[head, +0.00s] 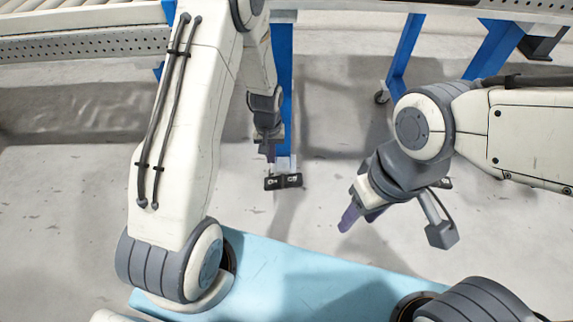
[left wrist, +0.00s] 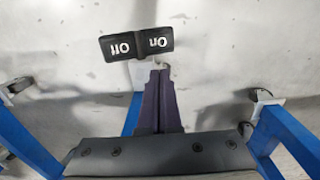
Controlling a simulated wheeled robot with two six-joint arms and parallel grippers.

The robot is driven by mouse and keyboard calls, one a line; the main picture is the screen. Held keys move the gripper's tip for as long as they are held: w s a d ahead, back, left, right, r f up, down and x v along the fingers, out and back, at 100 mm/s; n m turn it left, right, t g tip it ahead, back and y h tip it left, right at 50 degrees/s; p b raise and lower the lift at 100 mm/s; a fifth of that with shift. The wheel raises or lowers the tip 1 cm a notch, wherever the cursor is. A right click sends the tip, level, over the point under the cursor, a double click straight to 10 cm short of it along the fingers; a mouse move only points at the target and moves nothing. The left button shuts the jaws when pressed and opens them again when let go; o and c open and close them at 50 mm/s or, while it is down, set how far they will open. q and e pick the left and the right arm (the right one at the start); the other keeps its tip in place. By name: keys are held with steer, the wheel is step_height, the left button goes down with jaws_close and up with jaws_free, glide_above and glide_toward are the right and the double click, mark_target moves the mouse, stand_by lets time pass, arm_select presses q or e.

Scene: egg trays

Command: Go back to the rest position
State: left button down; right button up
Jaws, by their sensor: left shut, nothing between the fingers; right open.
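My left gripper (head: 268,154) hangs over the grey floor near a blue frame leg, below the conveyor. In the left wrist view its dark purple fingers (left wrist: 158,74) lie together with nothing between them. My right gripper (head: 360,217) points down and to the left over the floor. Its purple fingers are apart and empty. No egg or egg tray is in view.
A conveyor (head: 85,45) with blue legs (head: 404,52) runs along the top. The concrete floor (head: 320,150) between is mostly bare.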

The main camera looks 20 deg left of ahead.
arm_select(q)
steer(key=s+d+r+m+p, duration=0.25)
steer(key=s+d+r, duration=0.25)
steer(key=r, duration=0.5)
steer(key=s+d+r+m+p, duration=0.2)
steer(key=s+d+r+p, duration=0.2)
steer(key=r, duration=0.6)
steer(key=s+d+r+m+p, duration=0.3)
steer(key=s+d+r+p, duration=0.15)
steer(key=r, duration=0.45)
steer(key=s+r+m+h+p, duration=0.1)
steer(key=s+r+m+p, duration=0.25)
steer(key=s+r, duration=0.7)
step_height(320, 180, up, 35)
steer(key=p, duration=3.7)
steer(key=shift+w+d+r+n, duration=0.15)
steer(key=shift+d+r+n, duration=0.05)
steer(key=shift+d+n, duration=0.15)
